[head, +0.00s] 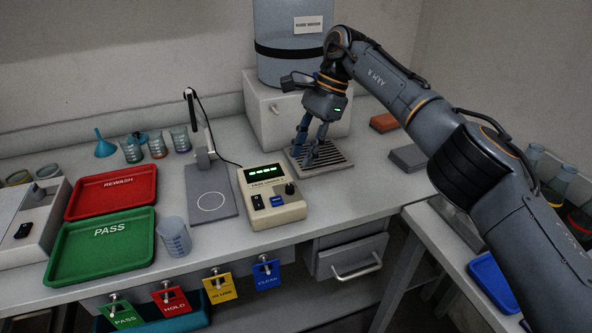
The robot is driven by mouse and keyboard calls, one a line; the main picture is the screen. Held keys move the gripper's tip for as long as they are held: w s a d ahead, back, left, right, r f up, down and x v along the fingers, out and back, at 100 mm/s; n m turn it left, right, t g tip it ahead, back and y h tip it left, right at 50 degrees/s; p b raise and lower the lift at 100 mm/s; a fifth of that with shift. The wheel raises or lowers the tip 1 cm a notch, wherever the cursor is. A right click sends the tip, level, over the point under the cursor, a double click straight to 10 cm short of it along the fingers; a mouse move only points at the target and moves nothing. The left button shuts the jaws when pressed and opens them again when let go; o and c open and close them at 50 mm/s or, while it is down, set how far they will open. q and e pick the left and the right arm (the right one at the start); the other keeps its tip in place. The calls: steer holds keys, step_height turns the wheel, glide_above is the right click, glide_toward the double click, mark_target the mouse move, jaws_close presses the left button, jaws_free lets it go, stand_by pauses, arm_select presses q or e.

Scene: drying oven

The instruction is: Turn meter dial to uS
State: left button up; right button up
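The beige meter (273,212) stands on the bench at the middle of the head view, with a lit green display (264,171) on top. Its black dial (290,189) is at the right of its face; the pointer setting and the markings are too small to read. My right gripper (303,157) hangs fingers down behind and to the right of the meter, over the grated drip tray (338,160). Its two fingers look apart with nothing between them, and it is clear of the dial. My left gripper is out of view.
A probe stand (211,202) with a cable is left of the meter. A beaker (174,237), a green PASS tray (100,248) and a red REWASH tray (112,191) lie further left. A water tank (283,50) stands behind.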

steer(key=shift+v, duration=2.2)
